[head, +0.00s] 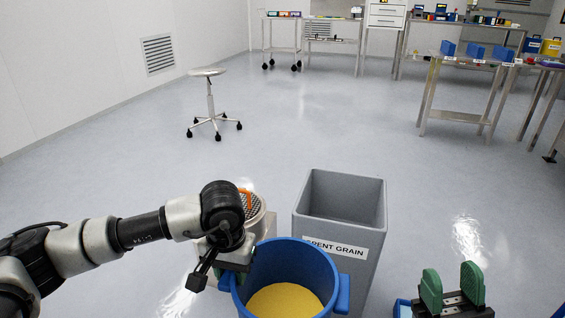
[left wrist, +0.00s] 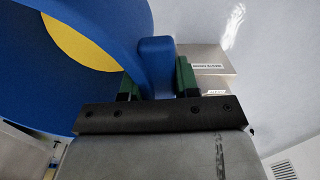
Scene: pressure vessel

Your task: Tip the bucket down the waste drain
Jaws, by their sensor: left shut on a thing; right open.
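A blue bucket (head: 325,268) with yellow contents (head: 285,300) is upright at the bottom centre of the head view. My left gripper (head: 232,275) is shut on the bucket's left side lug; the lug (left wrist: 156,65) sits between green fingers in the left wrist view. A round perforated metal top with an orange piece (head: 248,201), which looks like the drain, is just behind my left wrist and partly hidden by it. A pale box with a small label (left wrist: 207,66) shows beyond the fingers in the left wrist view. My right gripper (head: 453,288) is open and empty at lower right.
A tall grey open bin labelled SPENT GRAIN (head: 340,195) stands right behind the bucket. A stool (head: 209,100) is further back on the left. Steel tables (head: 470,62) stand at the back right. The floor between is clear.

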